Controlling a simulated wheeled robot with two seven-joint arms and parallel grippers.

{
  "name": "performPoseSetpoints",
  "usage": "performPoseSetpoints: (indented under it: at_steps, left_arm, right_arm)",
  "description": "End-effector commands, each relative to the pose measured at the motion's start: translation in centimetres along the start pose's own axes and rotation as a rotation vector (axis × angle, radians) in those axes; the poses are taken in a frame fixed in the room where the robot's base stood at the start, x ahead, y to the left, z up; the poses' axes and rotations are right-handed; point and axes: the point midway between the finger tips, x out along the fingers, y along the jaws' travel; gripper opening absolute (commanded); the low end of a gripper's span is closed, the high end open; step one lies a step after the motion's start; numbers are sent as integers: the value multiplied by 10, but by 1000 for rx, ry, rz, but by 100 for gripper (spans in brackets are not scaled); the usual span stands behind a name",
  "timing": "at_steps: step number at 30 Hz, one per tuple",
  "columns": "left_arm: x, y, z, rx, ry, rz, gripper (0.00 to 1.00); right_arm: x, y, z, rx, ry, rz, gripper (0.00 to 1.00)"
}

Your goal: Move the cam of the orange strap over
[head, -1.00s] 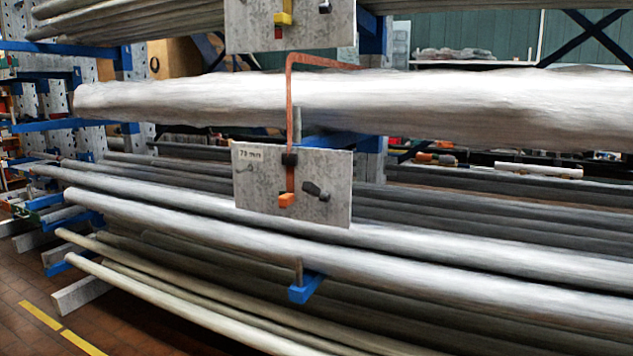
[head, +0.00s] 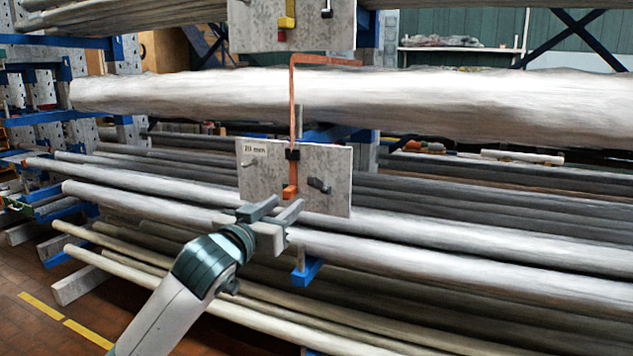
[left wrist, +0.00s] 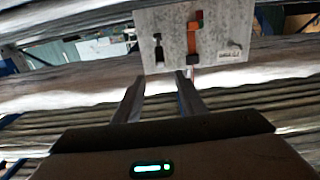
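The orange strap (head: 292,105) runs over the thick pale bundle and down onto a grey plate (head: 334,162). A black block (head: 292,154) sits around the strap on the plate, with an orange end piece (head: 290,191) below it. I cannot tell which piece is the cam. My left gripper (head: 284,206) is open and empty just below the orange end piece, apparently apart from it. In the left wrist view, the plate (left wrist: 222,35) appears upside down beyond my open fingers (left wrist: 160,82), and the strap (left wrist: 193,42) lies above the right finger. My right gripper is not in view.
A dark lever (head: 319,185) sits right of the strap on the plate. Another plate (head: 257,25) above carries a yellow piece (head: 289,14) and a black one. Long tubes (head: 450,270) lie below, with a blue rack arm (head: 307,272) under my gripper.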

Motion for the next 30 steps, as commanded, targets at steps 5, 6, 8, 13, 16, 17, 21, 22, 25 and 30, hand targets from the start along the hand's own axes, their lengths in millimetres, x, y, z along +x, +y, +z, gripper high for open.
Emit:
performPoseSetpoints:
  at_steps: [5, 6, 8, 13, 16, 17, 21, 22, 25, 30]
  left_arm:
    - [0, 0, 0, 0, 0, 0, 38]
    - [1, 0, 0, 0, 0, 0, 38]
    - [3, 0, 0, 0, 0, 0, 38]
    - [15, 0, 0, -1, -1, 0, 38]
    - [27, 0, -1, 0, -1, 0, 38]
    - [31, 0, -1, 0, -2, -1, 38]
    - [53, 0, -1, 0, -1, -1, 38]
    - [58, 0, -1, 0, -1, -1, 38]
    - [75, 0, -1, 0, -2, -2, 38]
    - [102, 0, -1, 0, -3, -1, 38]
  right_arm:
    - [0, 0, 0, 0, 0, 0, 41]
    - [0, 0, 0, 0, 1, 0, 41]
    - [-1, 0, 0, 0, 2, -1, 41]
    - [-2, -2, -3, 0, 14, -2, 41]
    - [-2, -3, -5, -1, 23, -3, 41]
    - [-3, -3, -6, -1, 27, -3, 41]
    - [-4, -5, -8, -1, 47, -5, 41]
    - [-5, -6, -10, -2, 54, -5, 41]
    - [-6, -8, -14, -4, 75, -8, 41]
    - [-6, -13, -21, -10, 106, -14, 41]
